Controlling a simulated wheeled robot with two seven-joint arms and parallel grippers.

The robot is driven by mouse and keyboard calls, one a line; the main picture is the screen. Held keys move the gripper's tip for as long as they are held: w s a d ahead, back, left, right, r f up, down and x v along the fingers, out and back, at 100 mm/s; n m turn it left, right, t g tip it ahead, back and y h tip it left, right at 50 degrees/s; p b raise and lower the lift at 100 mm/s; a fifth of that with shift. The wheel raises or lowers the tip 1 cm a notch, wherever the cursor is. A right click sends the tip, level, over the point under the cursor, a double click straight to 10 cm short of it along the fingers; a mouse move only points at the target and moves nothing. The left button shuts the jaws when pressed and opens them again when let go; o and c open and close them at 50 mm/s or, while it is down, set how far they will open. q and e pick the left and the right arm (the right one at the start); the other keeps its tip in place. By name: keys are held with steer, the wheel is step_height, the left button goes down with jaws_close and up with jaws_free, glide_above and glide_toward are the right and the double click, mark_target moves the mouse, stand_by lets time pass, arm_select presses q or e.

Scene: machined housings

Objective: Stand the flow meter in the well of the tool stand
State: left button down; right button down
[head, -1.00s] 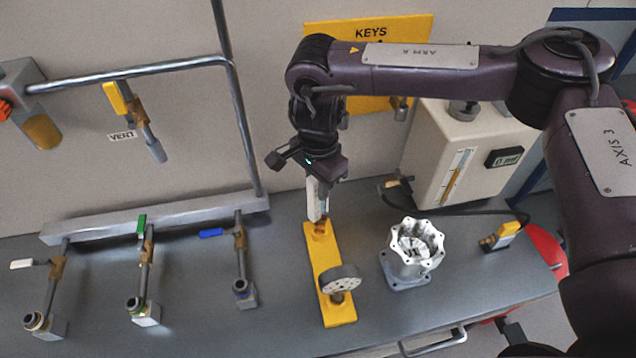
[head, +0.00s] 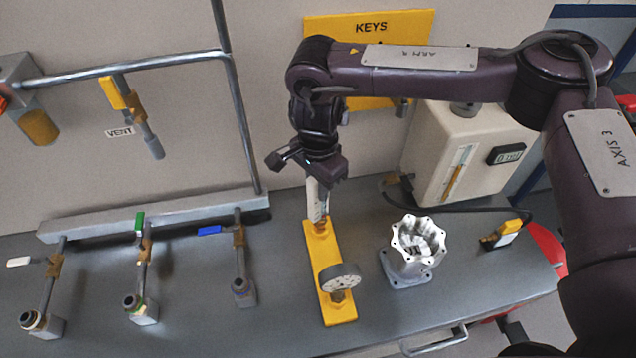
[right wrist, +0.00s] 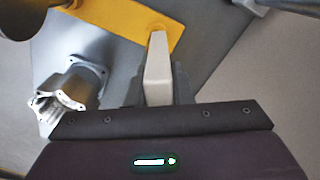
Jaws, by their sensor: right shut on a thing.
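My right gripper (head: 322,172) points down and is shut on the flow meter (head: 317,202), a slim, pale, upright block with a scale and a brownish lower end. The yellow tool stand (head: 316,262) is a long plate on the bench, with a round grey disc on a post near its front end. The flow meter's lower end is at the stand's far end; I cannot tell how deep it sits in the well, which is hidden. In the right wrist view the flow meter (right wrist: 158,75) reaches from the jaws to the yellow plate (right wrist: 120,18). My left gripper is not in view.
A silver fluted housing (head: 412,262) stands on a square flange right of the stand. A beige box (head: 450,150) and a yellow-ended cable plug (head: 503,234) are beyond it. Valves and pipes (head: 150,215) occupy the left. Bare bench lies between them and the stand.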

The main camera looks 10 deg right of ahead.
steer(key=shift+f+b, duration=0.75)
steer(key=shift+f, duration=0.35)
steer(key=c, duration=1.2)
jaws_free()
steer(key=shift+r, duration=0.1)
step_height(320, 180, up, 6)
steer(key=shift+r+b, duration=0.15)
steer(key=shift+b, duration=0.6)
steer(key=shift+r, duration=0.65)
